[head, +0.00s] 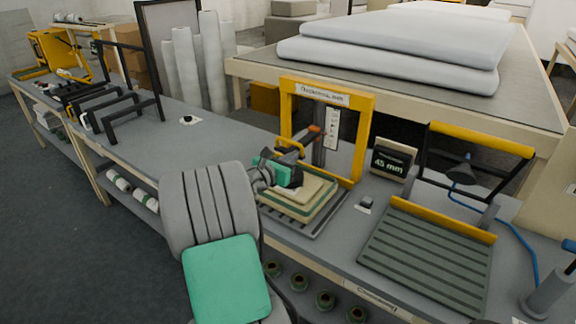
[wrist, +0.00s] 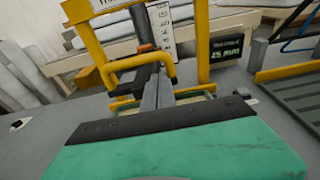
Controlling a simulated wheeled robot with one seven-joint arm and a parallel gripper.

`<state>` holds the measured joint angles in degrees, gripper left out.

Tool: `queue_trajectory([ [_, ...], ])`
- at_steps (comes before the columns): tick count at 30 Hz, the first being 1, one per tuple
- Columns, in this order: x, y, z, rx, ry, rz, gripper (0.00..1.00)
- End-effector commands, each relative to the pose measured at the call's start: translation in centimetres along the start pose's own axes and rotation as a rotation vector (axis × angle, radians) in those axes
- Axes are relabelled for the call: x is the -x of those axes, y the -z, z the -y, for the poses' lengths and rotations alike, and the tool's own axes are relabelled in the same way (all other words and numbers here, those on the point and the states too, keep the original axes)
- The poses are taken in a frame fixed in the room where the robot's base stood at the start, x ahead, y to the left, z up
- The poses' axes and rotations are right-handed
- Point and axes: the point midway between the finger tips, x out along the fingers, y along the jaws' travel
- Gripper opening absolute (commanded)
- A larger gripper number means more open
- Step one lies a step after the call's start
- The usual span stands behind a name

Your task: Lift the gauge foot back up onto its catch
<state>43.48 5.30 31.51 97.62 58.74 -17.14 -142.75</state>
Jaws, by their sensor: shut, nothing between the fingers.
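The thickness gauge is a yellow frame (head: 368,135) standing over a stack of beige and green pads (head: 312,200). A dark upright (head: 318,150) with an orange-red piece (head: 314,129) and a white scale (head: 331,128) stands inside it. A yellow loop handle (head: 289,147) sits low at the front; in the wrist view the handle (wrist: 168,68) is close ahead. My gripper (head: 298,176) is shut and empty, just above the stack and close to the handle; its fingers (wrist: 157,90) show in the wrist view. I cannot tell whether they touch. The foot is mostly hidden behind my gripper.
A display (head: 390,163) right of the frame reads 45 mm. Further right is a green ribbed plate (head: 425,255) with a yellow-barred frame (head: 480,140). Black racks (head: 120,112) stand at left on the grey bench (head: 225,140). A large padded table (head: 400,80) lies behind.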

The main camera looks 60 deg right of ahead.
Motion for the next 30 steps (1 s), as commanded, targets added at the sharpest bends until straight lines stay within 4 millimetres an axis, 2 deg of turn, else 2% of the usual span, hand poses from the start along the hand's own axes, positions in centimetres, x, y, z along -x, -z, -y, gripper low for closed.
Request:
queue_trajectory([
  [3, 0.5, -1.3, 0.0, 0.000, -0.001, -0.001, 0.00],
  [17, 0.8, -1.9, 0.0, 0.002, 0.000, -0.003, 0.00],
  [22, 1.1, -4.3, 0.0, 0.001, 0.000, -0.002, 0.00],
  [30, 1.9, -10.2, 0.0, -0.001, -0.001, 0.000, 0.00],
])
